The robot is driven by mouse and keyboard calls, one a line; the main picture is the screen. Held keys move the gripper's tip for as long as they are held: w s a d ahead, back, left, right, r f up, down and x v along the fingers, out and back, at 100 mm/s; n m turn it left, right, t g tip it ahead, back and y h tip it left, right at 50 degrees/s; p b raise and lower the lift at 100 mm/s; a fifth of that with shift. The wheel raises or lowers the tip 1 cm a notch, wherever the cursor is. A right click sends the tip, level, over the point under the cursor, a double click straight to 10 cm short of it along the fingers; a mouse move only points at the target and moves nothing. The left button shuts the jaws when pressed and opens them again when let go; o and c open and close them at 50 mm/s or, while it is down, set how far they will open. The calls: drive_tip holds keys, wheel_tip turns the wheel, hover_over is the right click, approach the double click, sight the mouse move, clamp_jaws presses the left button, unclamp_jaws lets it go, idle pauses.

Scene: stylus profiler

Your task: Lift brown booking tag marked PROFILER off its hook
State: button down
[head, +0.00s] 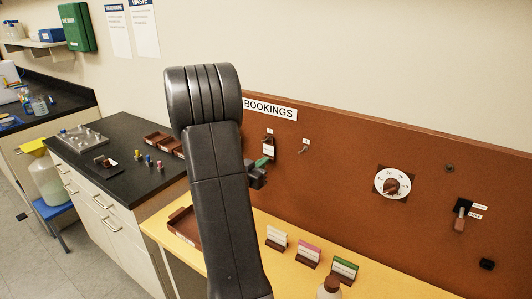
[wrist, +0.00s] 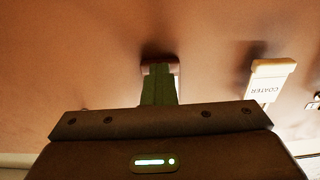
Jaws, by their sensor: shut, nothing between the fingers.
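A brown tag (head: 268,149) with a white label hangs on the brown board under the BOOKINGS sign. Its lettering is too small to read. In the wrist view the brown tag (wrist: 160,68) shows just past my fingertips, which hide most of its face. My gripper (head: 263,162) is at the lower part of the tag, with green fingers shut and nothing held. In the wrist view my gripper (wrist: 159,88) points straight at the tag; whether it touches the tag I cannot tell. The hook (head: 268,135) shows above the tag in the head view.
A cream tag marked COATER (wrist: 266,84) hangs to the right in the wrist view. An empty hook (head: 304,148) is right of the brown tag. A dial (head: 393,184) and a switch (head: 461,219) are further right. Small card stands (head: 309,254) line the yellow bench below.

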drive_tip(key=shift+s+a+r, duration=0.1)
drive_tip(key=shift+s+r, duration=0.05)
drive_tip(key=shift+r, duration=0.05)
drive_tip(key=shift+s+a+r+p, duration=0.25)
drive_tip(key=shift+s+p, duration=0.1)
drive_tip(key=shift+s+a+r, duration=0.1)
idle(0.5)
drive_tip(key=v, duration=0.8)
idle(0.7)
drive_tip(key=c, duration=1.7)
unclamp_jaws()
drive_tip(key=shift+c, duration=0.3)
